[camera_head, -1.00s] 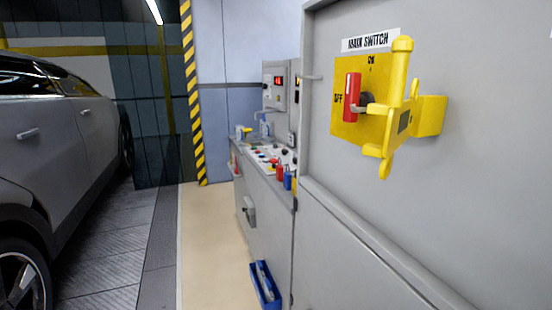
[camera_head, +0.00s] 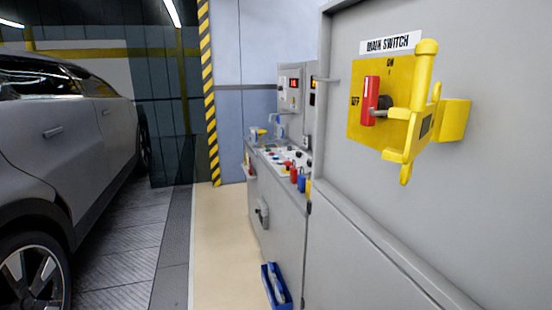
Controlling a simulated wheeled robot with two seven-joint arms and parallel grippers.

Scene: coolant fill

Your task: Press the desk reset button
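The control desk (camera_head: 282,222) stands ahead, just left of the grey cabinet. Its sloped top panel (camera_head: 277,156) carries several small buttons and knobs in red, black and other colours. They are too small and far off to tell which one is the reset button. Neither of my grippers shows in the head view.
The grey cabinet (camera_head: 360,235) fills the right side, with a yellow main switch plate (camera_head: 368,134), red handle (camera_head: 370,100) and yellow bracket (camera_head: 425,110) sticking out. A grey car (camera_head: 75,165) stands left. A blue bin (camera_head: 274,288) sits on the floor by the desk. The beige floor (camera_head: 228,240) between is clear.

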